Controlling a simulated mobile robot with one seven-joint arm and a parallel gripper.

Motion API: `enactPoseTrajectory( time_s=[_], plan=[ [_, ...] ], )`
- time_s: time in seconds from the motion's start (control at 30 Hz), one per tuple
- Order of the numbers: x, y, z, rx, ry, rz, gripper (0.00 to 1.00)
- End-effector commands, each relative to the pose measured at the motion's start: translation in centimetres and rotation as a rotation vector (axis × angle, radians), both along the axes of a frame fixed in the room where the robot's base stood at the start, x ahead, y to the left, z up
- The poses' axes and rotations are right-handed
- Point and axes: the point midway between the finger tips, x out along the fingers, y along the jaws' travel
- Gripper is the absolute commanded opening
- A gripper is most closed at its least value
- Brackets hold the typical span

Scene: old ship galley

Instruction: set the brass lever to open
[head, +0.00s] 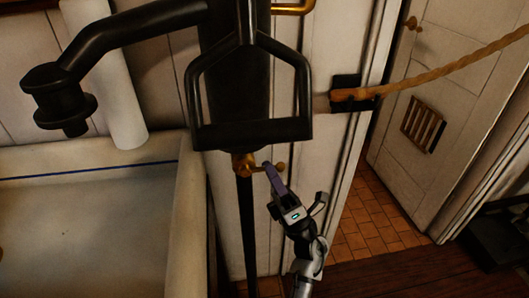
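The small brass lever (281,166) sticks out to the right from a brass fitting (243,164) on a thin dark vertical pipe, just below the black pump's loop handle. It lies roughly level and ends in a small knob. My gripper (295,182) is below and to the right of it, with its two fingers spread apart and nothing between them. The left finger's tip overlaps the lever in the picture and hides part of it. I cannot tell whether they touch. No open or shut mark is readable.
The black pump (237,75) and its loop handle (252,132) hang close above the lever. A pale sink (185,215) fills the lower left. A white panelled post stands behind the lever. A rope (440,72) runs right from a black bracket, across a doorway with a white door (440,110).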

Motion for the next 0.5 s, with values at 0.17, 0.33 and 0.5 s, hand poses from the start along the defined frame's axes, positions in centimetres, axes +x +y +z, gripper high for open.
enactPoseTrajectory(
  time_s=[0.17, 0.33, 0.5],
  plan=[
    [1.1, 1.2, 2.1, -0.002, 0.0, 0.001, 0.33],
    [1.5, 1.7, 2.6, -0.001, 0.001, 0.001, 0.33],
    [1.5, 1.7, 2.6, 0.0, 0.001, 0.0, 0.33]
  ],
)
